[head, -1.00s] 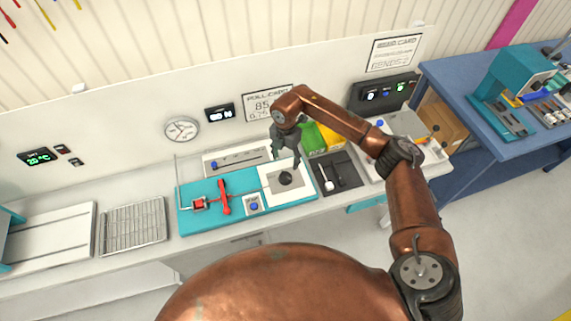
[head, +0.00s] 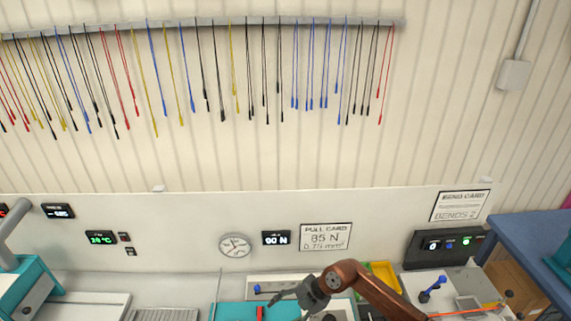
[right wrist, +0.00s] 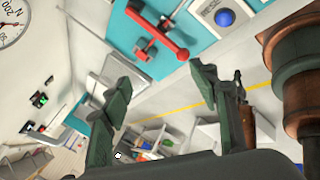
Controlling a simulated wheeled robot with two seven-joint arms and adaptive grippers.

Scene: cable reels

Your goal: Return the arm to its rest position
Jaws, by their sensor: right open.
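My right arm comes in from the right in the head view, copper-coloured. Its dark gripper (head: 298,298) is above the bench at the lower edge, pointing left over the teal board (head: 233,312). In the right wrist view the gripper (right wrist: 160,76) has its two green-grey fingers spread wide, with nothing between them. The teal board (right wrist: 128,38) with its red lever (right wrist: 160,32) and a blue button (right wrist: 225,18) lies beyond the fingertips, apart from them. My left gripper is in neither view.
Behind the bench are a round dial (head: 235,245), a pull card (head: 326,237) and a dark control box (head: 444,246). A yellow bin (head: 383,274) is close behind the arm. A blue table (head: 535,243) stands at right. Coloured cables (head: 265,75) hang high on the wall.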

